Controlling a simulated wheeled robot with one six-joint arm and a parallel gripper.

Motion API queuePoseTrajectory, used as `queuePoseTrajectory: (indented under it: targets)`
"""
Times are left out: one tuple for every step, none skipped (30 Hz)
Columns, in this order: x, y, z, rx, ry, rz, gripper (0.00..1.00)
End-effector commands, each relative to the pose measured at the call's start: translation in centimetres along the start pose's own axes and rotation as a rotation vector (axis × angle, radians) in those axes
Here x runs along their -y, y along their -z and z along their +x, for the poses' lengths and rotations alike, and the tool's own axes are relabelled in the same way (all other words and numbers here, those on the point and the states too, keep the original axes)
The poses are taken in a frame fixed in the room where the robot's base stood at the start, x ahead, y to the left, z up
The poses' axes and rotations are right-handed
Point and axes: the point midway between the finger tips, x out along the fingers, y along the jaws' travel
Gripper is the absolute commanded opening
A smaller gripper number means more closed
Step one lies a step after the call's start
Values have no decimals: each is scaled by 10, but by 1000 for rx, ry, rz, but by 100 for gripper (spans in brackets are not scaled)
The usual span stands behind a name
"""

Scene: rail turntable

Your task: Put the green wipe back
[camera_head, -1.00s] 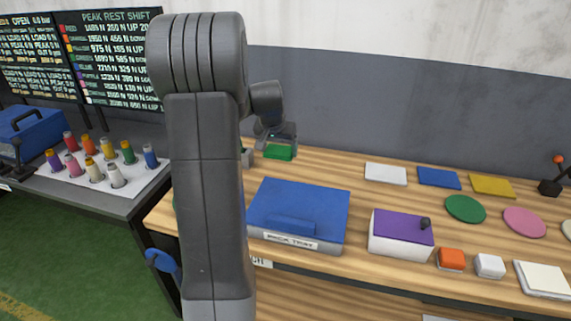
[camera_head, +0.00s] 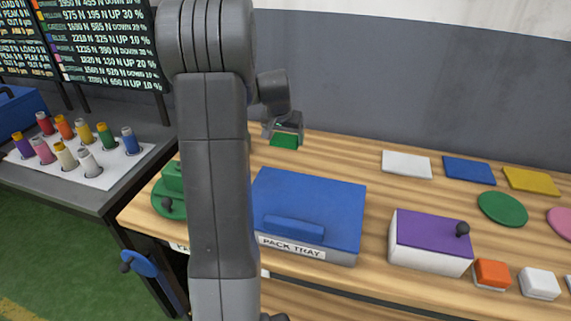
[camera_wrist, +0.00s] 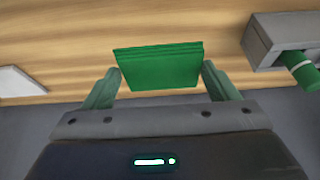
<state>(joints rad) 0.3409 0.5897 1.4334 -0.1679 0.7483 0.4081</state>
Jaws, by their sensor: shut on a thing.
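The green wipe (camera_head: 285,141) is a flat green rectangle at the back of the wooden bench, below my gripper (camera_head: 284,128). In the wrist view the green wipe (camera_wrist: 158,66) sits between the two green-tinted fingertips of my gripper (camera_wrist: 160,82), which is shut on it. It looks like a thin layered stack of cloth with wood behind it. Whether it touches the bench is unclear. A white flat piece (camera_head: 406,164), a blue one (camera_head: 469,169) and a yellow one (camera_head: 531,180) lie in a row to the right.
A blue pack tray (camera_head: 310,205) and a purple-topped white box (camera_head: 432,235) stand in front. A green disc (camera_head: 503,209) lies at right. A grey block (camera_wrist: 266,42) holding a green cylinder (camera_wrist: 300,70) is beside the wipe. My arm hides part of the bench.

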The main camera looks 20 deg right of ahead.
Motion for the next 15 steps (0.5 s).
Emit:
queuePoseTrajectory:
  targets:
    - [0, -6, 11, 7, -2, 0, 63]
    - [0, -8, 16, 6, -1, 0, 63]
    - [0, -11, 23, 6, -2, -1, 63]
    - [0, -13, 28, 6, -2, -2, 63]
    - [-1, -14, 32, 6, -2, -2, 63]
    - [0, -16, 36, 3, -1, -2, 63]
    - [0, -17, 39, 3, -1, -1, 63]
    - [0, -17, 41, 3, -2, -1, 63]
    - [0, -18, 44, 2, -1, -1, 63]
    - [0, -19, 45, 2, -1, 0, 63]
    - [0, -20, 47, 3, -1, 0, 63]
    - [0, -22, 51, 4, -1, 0, 63]
    - [0, -23, 54, 4, -1, 0, 63]
    - [0, -25, 58, 4, -1, -1, 63]
    - [0, -27, 64, 5, -2, -1, 63]
